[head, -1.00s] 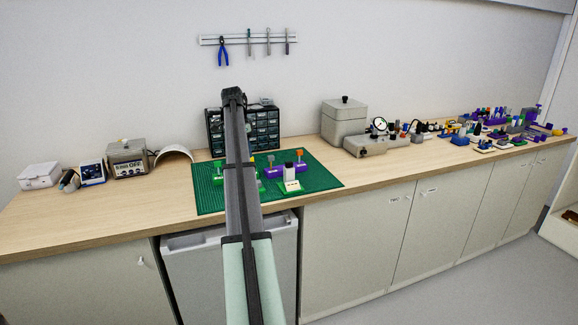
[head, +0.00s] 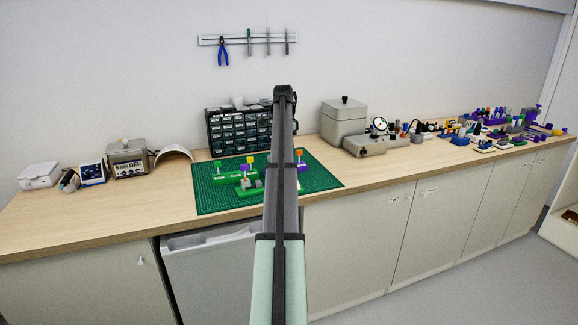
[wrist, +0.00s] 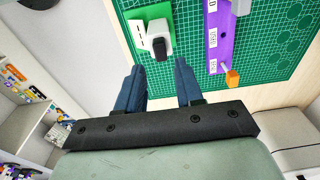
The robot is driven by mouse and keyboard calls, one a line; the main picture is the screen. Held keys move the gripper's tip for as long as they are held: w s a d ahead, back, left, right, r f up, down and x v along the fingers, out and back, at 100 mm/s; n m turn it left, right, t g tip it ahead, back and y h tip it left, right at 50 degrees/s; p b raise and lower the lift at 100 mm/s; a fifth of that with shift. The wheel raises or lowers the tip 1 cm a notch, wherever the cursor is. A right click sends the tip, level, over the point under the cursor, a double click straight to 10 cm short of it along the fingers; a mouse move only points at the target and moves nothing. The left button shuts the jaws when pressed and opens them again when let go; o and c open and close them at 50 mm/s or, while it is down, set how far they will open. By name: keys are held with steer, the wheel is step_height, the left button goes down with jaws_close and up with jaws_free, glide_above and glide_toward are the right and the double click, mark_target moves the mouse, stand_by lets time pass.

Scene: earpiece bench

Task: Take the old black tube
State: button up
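In the wrist view, my gripper (wrist: 159,66) has two blue fingers standing apart with nothing between them. Just beyond the fingertips is a dark, rounded black piece (wrist: 159,46) on a white block (wrist: 148,28); it looks like the black tube, but its full shape does not show. The fingertips are apart from it, one towards each side. In the head view my arm hides this spot and my gripper.
A purple labelled holder (wrist: 224,38) with an orange knob (wrist: 233,77) stands right of the white block. Both are on the green mat (head: 215,202). A green holder (head: 235,178) stands left of my arm. A drawer cabinet (head: 225,130) is behind.

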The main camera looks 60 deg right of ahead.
steer(key=shift+s+d+f, duration=0.1)
steer(key=shift+f, duration=1.35)
steer(key=shift+s+d+f, duration=0.1)
steer(key=shift+f, duration=1.3)
jaws_close()
steer(key=shift+r, duration=1.6)
steer(key=shift+r, duration=2.4)
